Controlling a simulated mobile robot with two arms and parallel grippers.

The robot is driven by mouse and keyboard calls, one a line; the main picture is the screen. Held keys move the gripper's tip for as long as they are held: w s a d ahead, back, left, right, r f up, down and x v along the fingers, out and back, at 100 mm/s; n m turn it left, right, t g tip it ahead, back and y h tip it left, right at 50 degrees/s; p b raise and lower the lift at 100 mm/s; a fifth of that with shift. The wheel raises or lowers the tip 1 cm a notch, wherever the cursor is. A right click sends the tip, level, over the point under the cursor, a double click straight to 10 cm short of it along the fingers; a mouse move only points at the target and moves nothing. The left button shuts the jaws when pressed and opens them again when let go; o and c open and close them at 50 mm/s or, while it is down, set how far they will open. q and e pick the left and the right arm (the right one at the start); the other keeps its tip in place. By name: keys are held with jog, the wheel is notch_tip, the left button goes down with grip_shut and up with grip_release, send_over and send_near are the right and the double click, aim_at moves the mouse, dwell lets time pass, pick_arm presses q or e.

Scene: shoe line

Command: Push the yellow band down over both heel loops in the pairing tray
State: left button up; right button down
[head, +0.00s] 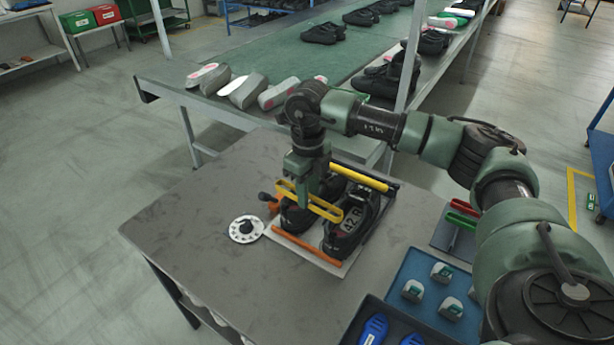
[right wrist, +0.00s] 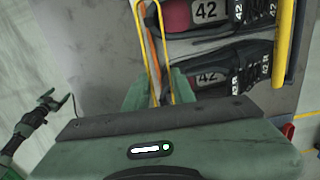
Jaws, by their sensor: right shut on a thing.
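The pairing tray (head: 347,268) stands on the grey table with two black shoes, the right shoe (head: 345,238) and the left shoe (head: 296,215). Both shoes also show in the right wrist view (right wrist: 215,75). My right gripper (head: 306,196) is above the left shoe, shut on the yellow band (head: 328,209), a long narrow loop. The band reaches across the heel side of both shoes, and it also shows in the right wrist view (right wrist: 146,30). The heel loops are not clearly visible, so I cannot tell whether the band is around them. My left gripper (right wrist: 50,103) shows small, jaws unclear.
An orange bar (head: 307,249) edges the tray's front; a yellow bar (head: 359,178) lies along its back. A white dial (head: 246,229) lies left of the tray. The left part of the table (head: 185,215) is clear.

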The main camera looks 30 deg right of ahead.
pick_arm(q)
jog(key=s+f+b, duration=0.1)
jog(key=s+a+f+b, duration=0.1)
jog(key=s+f+b, duration=0.1)
jog(key=shift+a+f, duration=0.2)
jog(key=shift+f, duration=0.1)
pick_arm(e)
jog(key=f, duration=0.5)
jog(key=shift+s+a, duration=0.15)
jog(key=shift+s, duration=0.15)
pick_arm(q)
jog(key=shift+f+b, duration=0.4)
jog(key=shift+b, duration=0.2)
pick_arm(e)
jog(key=shift+f, duration=0.5)
jog(key=c, duration=1.1)
grip_release()
jog(key=shift+f, duration=0.1)
pick_arm(q)
jog(key=shift+w, duration=0.1)
